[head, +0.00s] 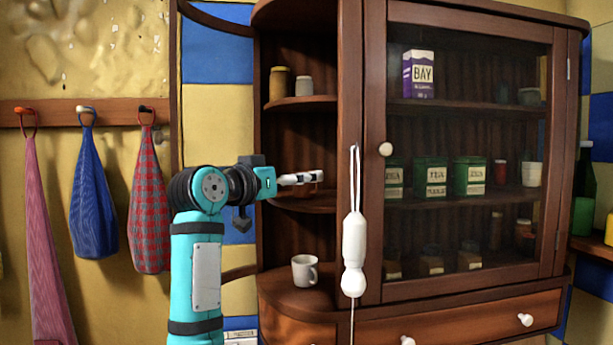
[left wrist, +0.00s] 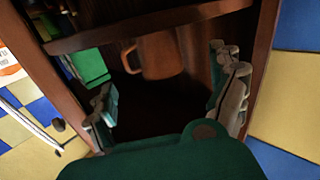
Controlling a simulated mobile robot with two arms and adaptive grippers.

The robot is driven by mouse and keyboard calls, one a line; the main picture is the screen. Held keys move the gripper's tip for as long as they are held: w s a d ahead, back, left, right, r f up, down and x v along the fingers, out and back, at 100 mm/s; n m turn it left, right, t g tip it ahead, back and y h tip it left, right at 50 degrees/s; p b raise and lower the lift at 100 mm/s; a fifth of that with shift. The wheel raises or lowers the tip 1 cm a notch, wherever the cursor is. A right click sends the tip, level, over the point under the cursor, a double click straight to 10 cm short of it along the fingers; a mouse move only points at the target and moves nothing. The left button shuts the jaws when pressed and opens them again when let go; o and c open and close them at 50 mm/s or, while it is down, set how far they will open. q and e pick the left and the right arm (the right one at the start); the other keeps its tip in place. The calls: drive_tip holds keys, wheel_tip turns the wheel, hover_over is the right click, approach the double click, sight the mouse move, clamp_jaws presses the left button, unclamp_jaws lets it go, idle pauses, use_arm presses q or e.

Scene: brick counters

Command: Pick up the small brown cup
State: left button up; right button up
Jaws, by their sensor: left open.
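The small brown cup (left wrist: 162,55) stands on a dark wooden shelf in the left wrist view, with its handle toward the left. My left gripper (left wrist: 162,75) is open, one finger on each side of the view, with the cup ahead in the gap between them. The fingers do not appear to touch it. In the head view my left gripper (head: 302,178) reaches in over the middle corner shelf (head: 302,204) of the cabinet, and the cup is mostly hidden behind the fingers. My right gripper is not in view.
A white mug (head: 305,271) stands on the lower shelf. Two jars (head: 279,84) stand on the upper one. A white hanging utensil (head: 354,245) is just right of the shelves, before the glass-door cabinet (head: 457,198). Cloths (head: 92,195) hang at left.

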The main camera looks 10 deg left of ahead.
use_arm(q)
drive_tip(key=p+x, duration=0.4)
drive_tip(key=x, duration=0.1)
drive_tip(key=shift+d+r+p, duration=0.2)
drive_tip(key=shift+d+p, duration=0.1)
drive_tip(key=shift+d, duration=0.1)
drive_tip(key=shift+w+f, duration=0.1)
drive_tip(key=c, duration=1.3)
drive_tip(key=shift+a, duration=0.1)
drive_tip(key=shift+c, duration=0.2)
drive_tip(key=shift+c, duration=0.5)
